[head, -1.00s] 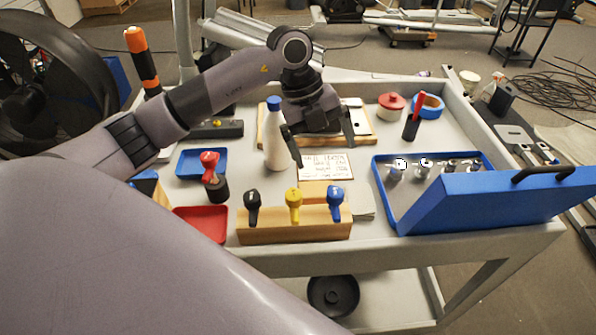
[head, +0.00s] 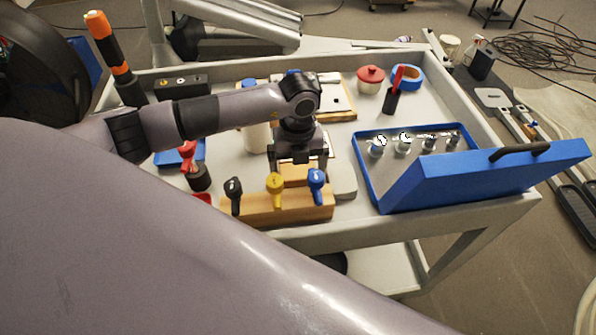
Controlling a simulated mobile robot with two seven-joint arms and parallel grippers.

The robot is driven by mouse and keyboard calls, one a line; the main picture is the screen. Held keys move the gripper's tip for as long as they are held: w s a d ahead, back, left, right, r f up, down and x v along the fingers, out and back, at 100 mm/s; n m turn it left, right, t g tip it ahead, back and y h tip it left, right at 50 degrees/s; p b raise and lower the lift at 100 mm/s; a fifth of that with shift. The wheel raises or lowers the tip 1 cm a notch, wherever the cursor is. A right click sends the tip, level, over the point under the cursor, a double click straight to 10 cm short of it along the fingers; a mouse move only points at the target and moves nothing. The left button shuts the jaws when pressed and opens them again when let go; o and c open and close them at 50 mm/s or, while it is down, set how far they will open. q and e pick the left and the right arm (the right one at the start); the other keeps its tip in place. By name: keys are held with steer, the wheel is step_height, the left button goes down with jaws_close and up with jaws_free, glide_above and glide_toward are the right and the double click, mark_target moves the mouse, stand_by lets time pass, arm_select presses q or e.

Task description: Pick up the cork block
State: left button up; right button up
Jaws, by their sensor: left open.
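The cork block, a small tan block (head: 297,181), lies on the cart top just behind the wooden rack with the coloured-handled tools. My left gripper (head: 298,168) is directly above and around it in the picture, pointing down with its fingers apart. One finger shows at each side of the block. I cannot tell whether the fingertips touch it or how far above the surface they are. The gripper body hides part of the block's far side. My right gripper is not in view.
The wooden rack (head: 262,211) stands just in front, its black, yellow and blue handles upright. A white bottle (head: 257,137) stands close left, partly behind my arm. A blue open case (head: 365,178) is at the right. A red-lidded jar (head: 370,80) stands behind.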

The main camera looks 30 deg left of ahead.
mark_target(298, 171)
arm_select(q)
steer(key=c, duration=0.8)
step_height(298, 171, up, 20)
steer(key=b, duration=0.1)
steer(key=o, duration=0.4)
steer(key=c, duration=0.3)
